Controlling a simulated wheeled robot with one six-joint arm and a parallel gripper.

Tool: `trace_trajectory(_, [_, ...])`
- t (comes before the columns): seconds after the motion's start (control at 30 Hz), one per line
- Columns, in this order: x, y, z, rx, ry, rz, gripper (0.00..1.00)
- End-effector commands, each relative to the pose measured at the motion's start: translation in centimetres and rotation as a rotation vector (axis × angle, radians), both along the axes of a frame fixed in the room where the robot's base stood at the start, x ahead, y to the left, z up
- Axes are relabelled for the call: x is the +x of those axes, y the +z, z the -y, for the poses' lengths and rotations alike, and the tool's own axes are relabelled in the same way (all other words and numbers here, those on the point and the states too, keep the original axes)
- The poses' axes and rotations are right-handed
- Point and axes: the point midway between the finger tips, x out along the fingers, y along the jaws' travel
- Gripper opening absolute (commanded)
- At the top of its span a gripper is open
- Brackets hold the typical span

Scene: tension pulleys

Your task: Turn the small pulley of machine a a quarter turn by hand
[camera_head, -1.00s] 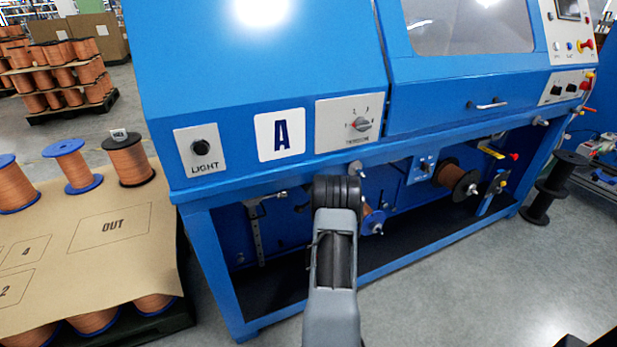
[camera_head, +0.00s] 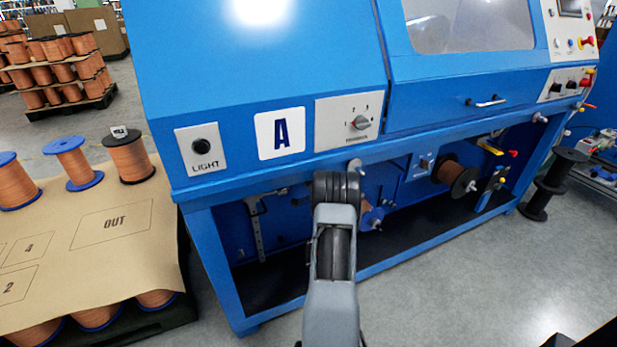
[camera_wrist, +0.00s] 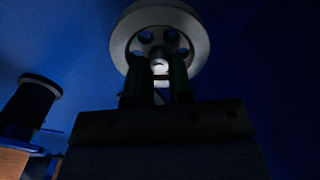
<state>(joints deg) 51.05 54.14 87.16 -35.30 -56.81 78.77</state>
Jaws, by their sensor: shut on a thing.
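In the wrist view a round grey pulley (camera_wrist: 200,38) with several holes around its hub stands at top centre, against the machine's blue back. My gripper (camera_wrist: 161,72) has its two dark fingers at the pulley's bright hub and is shut on it. The fingers hide the lower middle of the pulley. In the head view machine A (camera_head: 235,90) is a blue cabinet with a white "A" sign (camera_head: 280,133). There my arm covers the gripper and the pulley.
A dial (camera_head: 360,122) and a LIGHT button (camera_head: 205,145) sit on the front panel above my arm. A copper spool (camera_head: 452,175) hangs in the bay to the right. A cardboard-topped pallet (camera_head: 120,225) with spools stands left. Grey floor is clear in front.

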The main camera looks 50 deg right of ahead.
Motion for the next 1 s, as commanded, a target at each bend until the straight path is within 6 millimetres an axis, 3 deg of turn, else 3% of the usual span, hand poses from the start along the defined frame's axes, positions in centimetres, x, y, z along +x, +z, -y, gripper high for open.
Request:
trace_trajectory(0.07, [0.3,0.1,-0.3,-0.004,0.008,0.002,0.00])
trace_trajectory(0.1, [0.3,0.1,-0.3,-0.004,0.008,0.002,0.21])
trace_trajectory(0.37, [0.0,0.1,0.1,-0.002,0.000,0.001,0.45])
trace_trajectory(0.73, [-1.1,0.2,-0.1,-0.001,-0.003,0.000,0.45])
trace_trajectory(1.0, [-5.9,0.3,-2.0,0.000,-0.007,-0.002,0.45])
